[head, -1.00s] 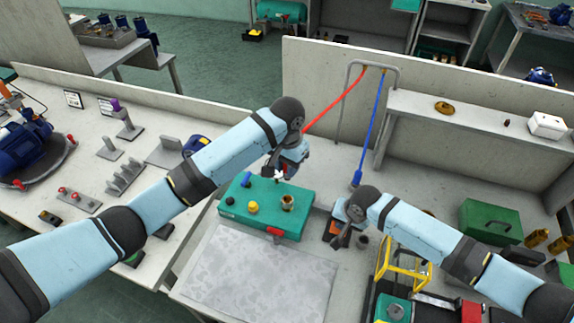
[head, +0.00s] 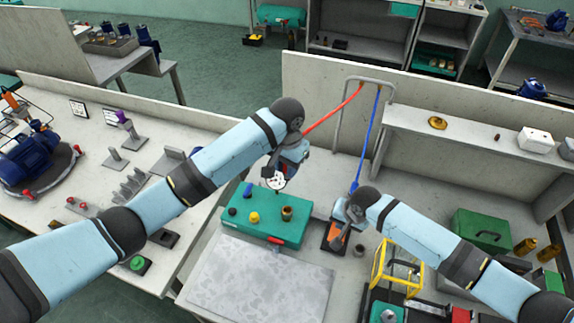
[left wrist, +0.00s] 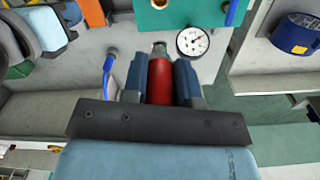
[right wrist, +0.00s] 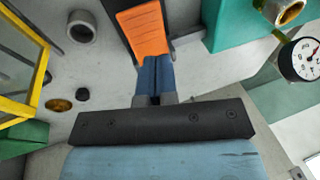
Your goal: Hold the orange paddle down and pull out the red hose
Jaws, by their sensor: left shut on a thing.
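The red hose (head: 335,112) runs down from the metal frame to my left gripper (head: 280,172). In the left wrist view, my left gripper's fingers are shut on the hose's red end piece (left wrist: 159,82). Its metal tip (left wrist: 159,48) shows beyond the fingers and looks clear of the green box (head: 262,225). My right gripper (right wrist: 156,60) has its fingers together at the end of the orange paddle (right wrist: 142,30). It points down at the paddle in the head view (head: 333,233). Whether it presses is hard to tell.
A blue hose (head: 368,135) hangs from the same frame, right of the red one. A round gauge (left wrist: 193,42) is close to the left gripper. A yellow frame (head: 378,265) stands right of the paddle. A pale mat (head: 262,280) lies clear in front.

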